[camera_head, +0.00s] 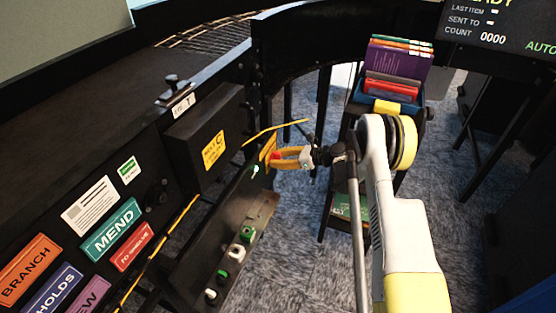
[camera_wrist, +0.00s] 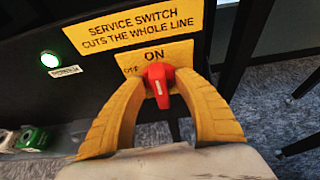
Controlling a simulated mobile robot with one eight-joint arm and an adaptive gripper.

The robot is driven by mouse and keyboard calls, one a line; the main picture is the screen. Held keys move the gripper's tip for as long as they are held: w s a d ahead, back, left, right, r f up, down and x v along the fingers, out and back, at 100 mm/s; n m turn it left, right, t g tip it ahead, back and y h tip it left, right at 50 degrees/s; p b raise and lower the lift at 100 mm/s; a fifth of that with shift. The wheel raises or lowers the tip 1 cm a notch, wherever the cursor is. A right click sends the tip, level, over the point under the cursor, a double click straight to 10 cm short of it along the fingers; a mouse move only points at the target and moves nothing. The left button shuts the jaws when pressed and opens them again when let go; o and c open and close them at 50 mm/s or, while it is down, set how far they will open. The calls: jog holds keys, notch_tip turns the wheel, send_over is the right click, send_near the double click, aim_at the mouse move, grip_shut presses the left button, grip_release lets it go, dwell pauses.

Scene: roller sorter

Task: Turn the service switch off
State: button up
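The service switch is a red knob (camera_wrist: 160,84) on a yellow plate (camera_wrist: 178,54) with ON above and OFF at the upper left. Its white mark runs nearly upright, in line with ON. In the wrist view my gripper (camera_wrist: 161,80) has its two yellow fingers on either side of the knob. The tips lie close against its sides and look shut on it, though the exact contact is hard to see. In the head view my gripper (camera_head: 278,156) meets the panel at the red knob, which is mostly hidden.
A lit green-white lamp (camera_wrist: 50,60) is left of the switch, under a yellow "cuts the whole line" sign (camera_wrist: 130,27). A book cart (camera_head: 388,100) stands behind my arm.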

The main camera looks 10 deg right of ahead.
grip_shut()
